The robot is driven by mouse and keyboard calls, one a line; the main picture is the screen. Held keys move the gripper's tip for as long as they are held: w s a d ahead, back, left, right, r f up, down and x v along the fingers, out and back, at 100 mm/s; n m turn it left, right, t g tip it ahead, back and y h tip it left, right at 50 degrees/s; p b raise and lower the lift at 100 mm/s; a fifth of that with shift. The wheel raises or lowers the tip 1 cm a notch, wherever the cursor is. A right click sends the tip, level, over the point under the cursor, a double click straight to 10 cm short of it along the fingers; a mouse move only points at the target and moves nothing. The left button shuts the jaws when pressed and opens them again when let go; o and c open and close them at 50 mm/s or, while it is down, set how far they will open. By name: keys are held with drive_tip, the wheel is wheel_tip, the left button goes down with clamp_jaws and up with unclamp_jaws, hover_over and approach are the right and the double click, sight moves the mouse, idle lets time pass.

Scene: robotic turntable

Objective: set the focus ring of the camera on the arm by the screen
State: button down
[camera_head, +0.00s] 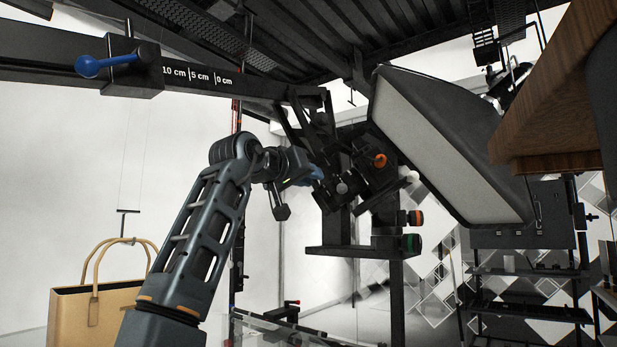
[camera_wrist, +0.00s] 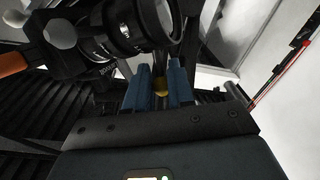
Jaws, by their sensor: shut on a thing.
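The camera on the arm by the screen shows in the wrist view as a black lens barrel (camera_wrist: 125,25) with ribbed rings and small white marks. In the head view its black rig (camera_head: 345,185) hangs beneath the dark horizontal beam. My gripper (camera_head: 314,174) reaches this rig from the left. Most of that piece is hidden between the fingers. I cannot tell whether it is part of the focus ring.
An orange knob (camera_head: 379,160) sits on the rig, close to the lens. The large softbox screen (camera_head: 440,145) stands right of the rig. The beam (camera_head: 200,77) with a blue handle (camera_head: 105,65) runs above my arm. A tan bag (camera_head: 95,310) is at lower left.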

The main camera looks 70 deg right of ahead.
drive_tip(key=shift+s+a+f+t+h+b, duration=0.15)
drive_tip(key=shift+a+f+t+h+b, duration=0.1)
drive_tip(key=shift+t+h+b, duration=0.2)
drive_tip(key=c, duration=1)
unclamp_jaws()
drive_tip(key=shift+r, duration=0.1)
drive_tip(key=w+a, duration=0.1)
drive_tip(key=a, duration=0.6)
drive_tip(key=shift+a+f+b, duration=0.3)
drive_tip(key=shift+a+b, duration=0.05)
